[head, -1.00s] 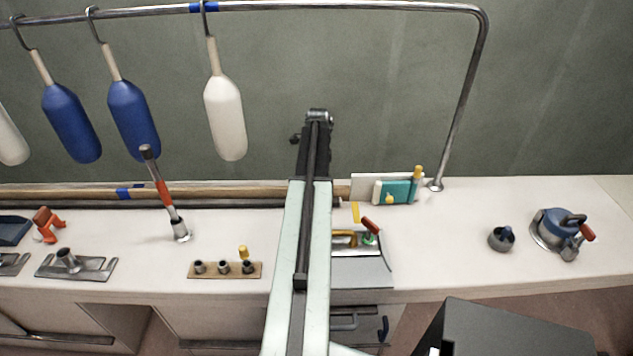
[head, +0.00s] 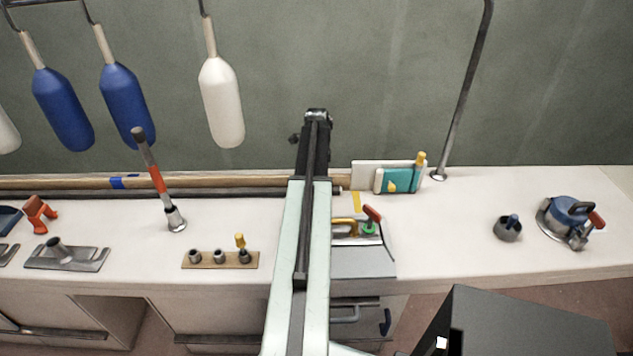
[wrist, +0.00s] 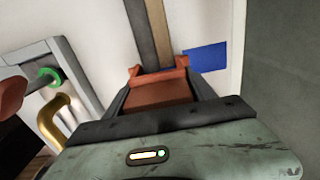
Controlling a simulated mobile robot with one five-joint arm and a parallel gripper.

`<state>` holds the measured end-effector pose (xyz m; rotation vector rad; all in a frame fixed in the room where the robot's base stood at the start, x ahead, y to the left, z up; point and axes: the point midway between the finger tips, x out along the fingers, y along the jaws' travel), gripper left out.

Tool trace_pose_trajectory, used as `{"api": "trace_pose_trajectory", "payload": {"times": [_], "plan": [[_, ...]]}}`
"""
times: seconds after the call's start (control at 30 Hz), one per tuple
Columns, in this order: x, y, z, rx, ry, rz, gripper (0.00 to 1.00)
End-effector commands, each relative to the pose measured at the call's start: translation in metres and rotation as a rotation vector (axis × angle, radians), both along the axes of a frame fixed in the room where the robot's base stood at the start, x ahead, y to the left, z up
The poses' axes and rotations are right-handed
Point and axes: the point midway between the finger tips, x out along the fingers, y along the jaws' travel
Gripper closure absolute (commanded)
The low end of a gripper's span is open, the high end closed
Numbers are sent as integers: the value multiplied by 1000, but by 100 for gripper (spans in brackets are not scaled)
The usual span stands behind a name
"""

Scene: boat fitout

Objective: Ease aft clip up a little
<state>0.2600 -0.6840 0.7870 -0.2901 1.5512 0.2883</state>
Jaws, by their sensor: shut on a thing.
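A red-brown clip (wrist: 155,92) sits between the fingers of my gripper (wrist: 162,88) in the wrist view. The gripper is shut on it. Two small raised ends of the clip stand at its far edge, where a wooden pole (wrist: 159,20) and a dark pole run away from it. I take this to be the aft clip. In the head view my arm hides the clip and the gripper. The poles (head: 215,184) show there along the back of the counter. I cannot tell whether the clip is clear of the poles.
A yellow handle (wrist: 55,118) and a red-handled valve with a green ring (wrist: 48,77) are close on the left. A teal box (head: 398,180) stands right of my arm. A blue kettle (head: 570,212) is further right. Bottles hang above the counter (head: 450,220).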

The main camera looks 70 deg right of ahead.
Motion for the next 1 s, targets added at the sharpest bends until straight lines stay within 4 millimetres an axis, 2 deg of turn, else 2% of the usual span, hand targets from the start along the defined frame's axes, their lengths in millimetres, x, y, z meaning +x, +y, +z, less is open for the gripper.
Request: {"api": "trace_pose_trajectory", "payload": {"times": [0.03,0.07,0.1,1.0], "plan": [[0,1,0,3,1,0,87],[0,1,0,3,1,0,95],[0,1,0,3,1,0,98],[1,1,10,2,1,2,98]]}}
